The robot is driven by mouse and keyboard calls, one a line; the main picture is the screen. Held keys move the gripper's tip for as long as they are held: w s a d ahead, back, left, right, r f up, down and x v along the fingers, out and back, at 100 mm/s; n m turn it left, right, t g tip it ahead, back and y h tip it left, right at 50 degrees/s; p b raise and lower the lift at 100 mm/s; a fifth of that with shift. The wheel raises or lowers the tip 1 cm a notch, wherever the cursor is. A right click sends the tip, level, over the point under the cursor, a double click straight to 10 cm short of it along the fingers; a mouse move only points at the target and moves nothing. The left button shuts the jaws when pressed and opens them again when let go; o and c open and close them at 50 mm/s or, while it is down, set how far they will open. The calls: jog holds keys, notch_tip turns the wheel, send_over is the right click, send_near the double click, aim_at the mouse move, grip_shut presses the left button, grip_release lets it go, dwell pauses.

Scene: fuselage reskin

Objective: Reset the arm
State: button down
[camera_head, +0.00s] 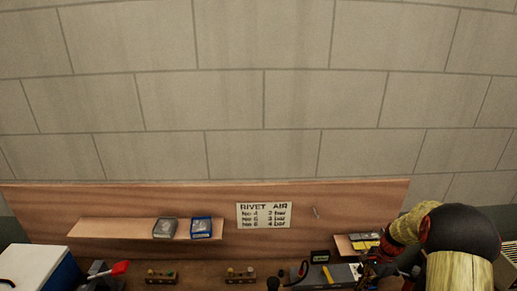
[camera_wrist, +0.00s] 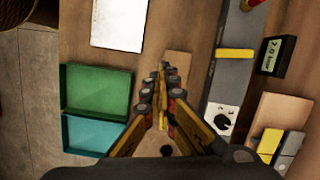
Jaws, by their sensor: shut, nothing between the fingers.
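My gripper (camera_wrist: 161,72) reaches forward over the wooden bench in the wrist view, with its yellow and dark fingers shut together. Nothing shows between the fingertips. In the head view my arm comes in at the lower right, and the gripper is low beside a grey unit (camera_head: 335,274), partly hidden by the arm. In the wrist view this unit (camera_wrist: 228,85) has a white dial plate with a dark knob and lies right of the fingers, apart from them.
A small display reading 2.0 bar (camera_wrist: 277,55) stands beside the unit. Left of the fingers is a green and teal box (camera_wrist: 97,92). A RIVET AIR sign (camera_head: 264,215) is on the wooden back panel. A shelf (camera_head: 120,229) holds two small boxes. A blue-white box (camera_head: 38,268) stands far left.

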jog(key=s+a+r+n+t+h+b, duration=0.1)
jog(key=s+a+r+n+t+b, duration=0.2)
jog(key=s+a+r+n+b, duration=0.2)
jog(key=s+a+r+n+t+h+b, duration=0.1)
jog(key=s+a+r+n+t+b, duration=0.2)
jog(key=s+a+n+b, duration=0.7)
jog(key=s+a+r+b, duration=0.1)
jog(key=s+a+b, duration=0.1)
jog(key=s+b, duration=0.2)
jog(key=s+a+r+b, duration=0.1)
jog(key=s+b, duration=0.2)
jog(key=s, duration=0.5)
jog(key=shift+a+r+h+b, duration=0.25)
jog(key=shift+a+h+b, duration=0.1)
jog(key=shift+a+h, duration=0.05)
jog(key=shift+s, duration=0.1)
